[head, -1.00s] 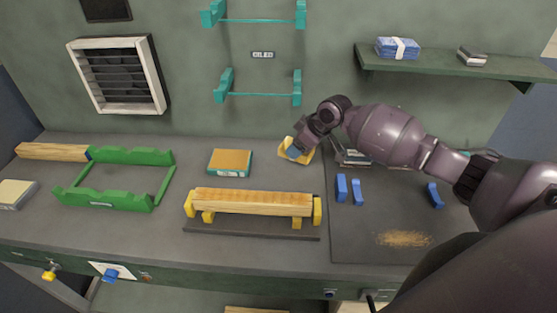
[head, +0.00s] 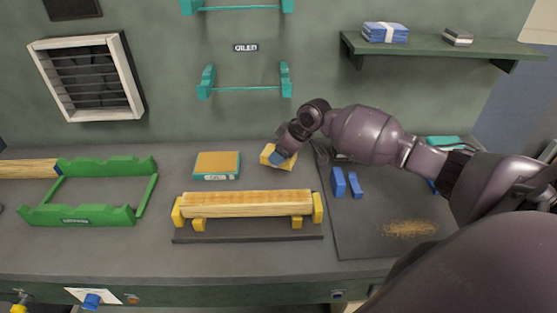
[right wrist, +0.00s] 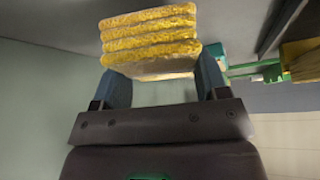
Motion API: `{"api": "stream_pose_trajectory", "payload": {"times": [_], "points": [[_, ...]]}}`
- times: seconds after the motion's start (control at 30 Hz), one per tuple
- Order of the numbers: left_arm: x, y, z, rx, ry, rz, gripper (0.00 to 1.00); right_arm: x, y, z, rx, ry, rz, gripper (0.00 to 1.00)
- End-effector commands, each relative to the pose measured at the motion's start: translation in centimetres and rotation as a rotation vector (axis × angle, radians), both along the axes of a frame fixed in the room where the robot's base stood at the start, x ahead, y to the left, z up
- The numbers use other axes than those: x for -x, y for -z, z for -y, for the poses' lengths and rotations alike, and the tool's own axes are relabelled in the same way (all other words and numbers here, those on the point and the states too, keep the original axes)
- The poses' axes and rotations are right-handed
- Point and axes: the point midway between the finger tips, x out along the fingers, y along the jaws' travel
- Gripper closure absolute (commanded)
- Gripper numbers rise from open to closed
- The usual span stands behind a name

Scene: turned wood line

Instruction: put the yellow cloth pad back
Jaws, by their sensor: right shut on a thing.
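The yellow cloth pad (head: 269,153) is in my right gripper (head: 279,157), over the back of the bench. In the right wrist view the pad (right wrist: 150,42) shows as a thick folded stack of yellow layers between the two blue-grey fingers (right wrist: 160,82). A teal holder (head: 217,177) with an orange-brown top (head: 217,162) stands on the bench to the left of the pad, apart from it. I cannot tell whether the pad touches the bench. My left gripper is not in view.
A wooden bar (head: 245,203) lies on yellow supports in front of the pad. A green rack (head: 95,215) stands at the left. Blue blocks (head: 338,182) and sawdust (head: 410,228) lie on the dark mat (head: 365,235) at the right. A shelf (head: 440,48) hangs above.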

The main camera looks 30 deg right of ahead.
Motion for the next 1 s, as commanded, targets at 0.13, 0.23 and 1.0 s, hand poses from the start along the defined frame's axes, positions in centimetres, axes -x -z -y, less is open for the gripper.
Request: {"api": "stream_pose_trajectory", "payload": {"times": [0.13, 0.23, 1.0], "points": [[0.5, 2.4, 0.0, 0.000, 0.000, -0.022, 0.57, -0.1, 2.2, 0.4, 0.000, -0.002, -0.005, 0.52], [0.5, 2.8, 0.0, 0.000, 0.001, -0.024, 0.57, -0.1, 2.5, 0.5, -0.001, -0.004, -0.003, 0.52], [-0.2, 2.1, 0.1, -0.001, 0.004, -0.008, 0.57, -0.1, 2.5, 0.5, 0.000, -0.004, -0.001, 0.07]]}}
